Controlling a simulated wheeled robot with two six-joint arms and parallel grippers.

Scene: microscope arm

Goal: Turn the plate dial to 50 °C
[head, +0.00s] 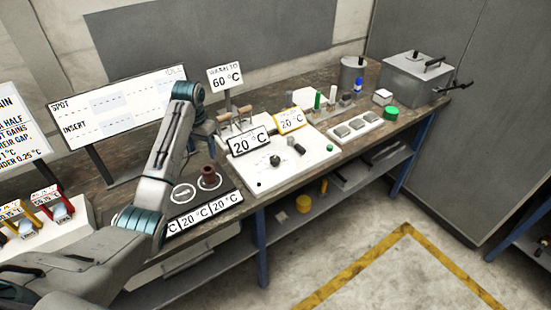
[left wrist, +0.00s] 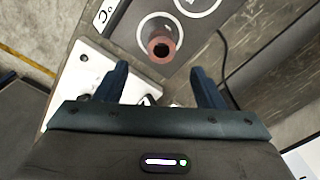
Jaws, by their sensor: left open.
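The white plate unit (head: 300,172) stands on the bench, with a round dark dial (head: 275,160) on its top. A display (head: 250,141) at its back left reads 20 °C. A yellow-edged display (head: 290,121) behind it also reads 20 °C. My left gripper (head: 203,132) hangs above the bench, to the left of the unit and apart from the dial. In the left wrist view, its two dark fingers (left wrist: 160,85) are spread with nothing held between them. Part of the white unit (left wrist: 85,72) shows beyond the left finger. My right gripper is out of view.
A brown cylinder (head: 208,178) stands on a ringed dark panel left of the unit; it also shows in the left wrist view (left wrist: 160,45). A sign (head: 225,77) reads 60 °C. A grey box (head: 415,78) and a block with wells (head: 356,126) stand to the right.

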